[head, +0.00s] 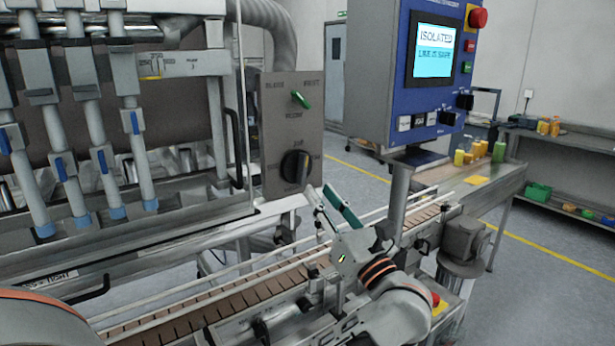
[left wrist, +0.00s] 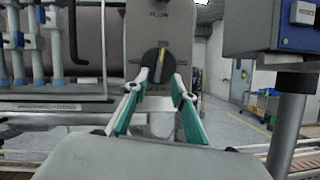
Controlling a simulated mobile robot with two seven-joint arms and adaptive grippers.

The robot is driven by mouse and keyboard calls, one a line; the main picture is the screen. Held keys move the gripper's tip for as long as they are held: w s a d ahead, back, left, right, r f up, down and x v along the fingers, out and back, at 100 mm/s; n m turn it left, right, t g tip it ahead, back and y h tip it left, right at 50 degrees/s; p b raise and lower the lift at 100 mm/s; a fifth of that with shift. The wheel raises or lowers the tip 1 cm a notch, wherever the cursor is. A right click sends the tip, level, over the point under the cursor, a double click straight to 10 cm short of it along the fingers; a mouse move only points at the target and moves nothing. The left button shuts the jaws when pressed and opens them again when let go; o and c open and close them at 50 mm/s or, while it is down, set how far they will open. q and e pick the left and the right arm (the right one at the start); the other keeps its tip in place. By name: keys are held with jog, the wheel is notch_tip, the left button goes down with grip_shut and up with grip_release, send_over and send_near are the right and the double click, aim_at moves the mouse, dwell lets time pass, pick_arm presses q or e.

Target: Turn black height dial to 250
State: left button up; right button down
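The black height dial (head: 297,166) sits on the lower part of a grey-brown control panel, with a yellow pointer line that stands nearly upright. The printed numbers around it are too small to read surely. The dial also shows in the left wrist view (left wrist: 155,65), just beyond the fingertips. My left gripper (head: 321,189) is open and empty, below and a little right of the dial in the head view. Its two green-padded fingers (left wrist: 160,84) are spread apart in the left wrist view, with the dial framed above and between the tips. My right gripper is out of view.
A green selector knob (head: 300,99) sits above the dial on the same panel. A conveyor (head: 230,301) runs under my left arm. A blue control box (head: 428,75) with a lit screen stands on a post (head: 398,200) to the right. Filler nozzles (head: 105,165) stand at left.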

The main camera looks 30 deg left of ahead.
aim_at(305, 173)
pick_arm(q)
jog(key=p+x, duration=0.1)
jog(key=x, duration=0.4)
jog(key=shift+a+r, duration=0.1)
jog(key=shift+a, duration=0.1)
jog(key=shift+w+a+r+p, duration=0.2)
jog(key=shift+w+a+p, duration=0.1)
jog(key=shift+a, duration=0.25)
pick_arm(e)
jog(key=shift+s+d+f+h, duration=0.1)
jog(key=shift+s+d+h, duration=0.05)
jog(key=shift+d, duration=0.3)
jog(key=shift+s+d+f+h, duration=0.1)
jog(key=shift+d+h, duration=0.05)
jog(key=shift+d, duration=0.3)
pick_arm(q)
grip_shut()
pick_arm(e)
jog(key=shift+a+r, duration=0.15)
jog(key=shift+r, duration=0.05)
